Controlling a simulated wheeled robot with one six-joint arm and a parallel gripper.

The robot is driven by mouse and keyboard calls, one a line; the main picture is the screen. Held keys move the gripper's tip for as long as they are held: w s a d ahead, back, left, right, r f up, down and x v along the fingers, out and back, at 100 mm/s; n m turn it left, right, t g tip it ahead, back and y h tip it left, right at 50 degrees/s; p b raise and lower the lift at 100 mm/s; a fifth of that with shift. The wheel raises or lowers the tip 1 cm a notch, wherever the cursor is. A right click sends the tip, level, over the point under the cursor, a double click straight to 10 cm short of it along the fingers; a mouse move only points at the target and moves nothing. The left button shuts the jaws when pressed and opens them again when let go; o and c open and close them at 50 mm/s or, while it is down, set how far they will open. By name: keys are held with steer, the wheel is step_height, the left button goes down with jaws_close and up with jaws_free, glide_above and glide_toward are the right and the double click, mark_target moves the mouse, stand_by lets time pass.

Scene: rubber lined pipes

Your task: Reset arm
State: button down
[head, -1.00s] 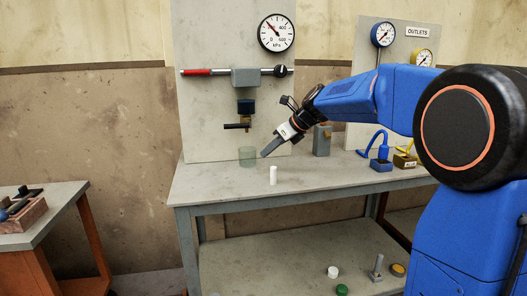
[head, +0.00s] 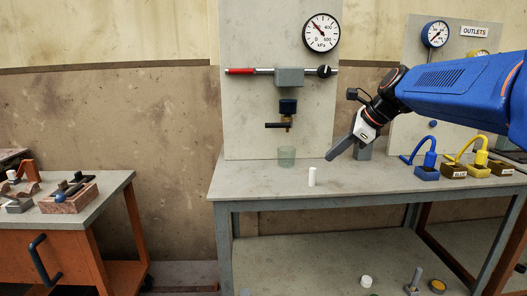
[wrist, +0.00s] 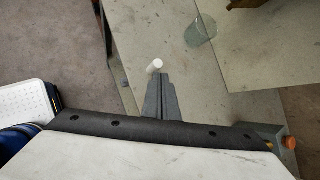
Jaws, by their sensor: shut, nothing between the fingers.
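My gripper (head: 331,157) is shut and empty. It is above the grey workbench (head: 240,188), pointing down and to the left. A small white cylinder (head: 312,177) stands upright on the bench, left of and below my fingertips. In the wrist view my closed fingers (wrist: 158,78) point toward the white cylinder (wrist: 154,66), which appears just beyond their tips. I cannot tell the exact gap. A clear greenish cup (head: 287,156) stands behind the cylinder and also shows in the wrist view (wrist: 200,30).
A panel holds a gauge (head: 321,32), a pipe with a red end (head: 240,71) and a tap (head: 288,122). Blue (head: 426,173) and yellow (head: 478,171) outlet fittings stand at right. An orange-framed table (head: 60,226) is at left. The bench's left front is clear.

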steer(key=s+d+f+n+h, duration=0.1)
steer(key=s+f+n, duration=0.6)
steer(key=s, duration=0.4)
steer(key=s+d+f+n+h, duration=0.1)
steer(key=s+f+n+h, duration=0.1)
steer(key=s+f+n, duration=0.5)
steer(key=s+d+f+n+g+h, duration=0.1)
steer(key=s+d+f+n+h, duration=0.1)
steer(key=s+f+n, duration=0.6)
steer(key=s, duration=0.6)
steer(key=shift+s+n, duration=0.3)
steer(key=shift+s, duration=0.1)
steer(key=shift+r, duration=0.1)
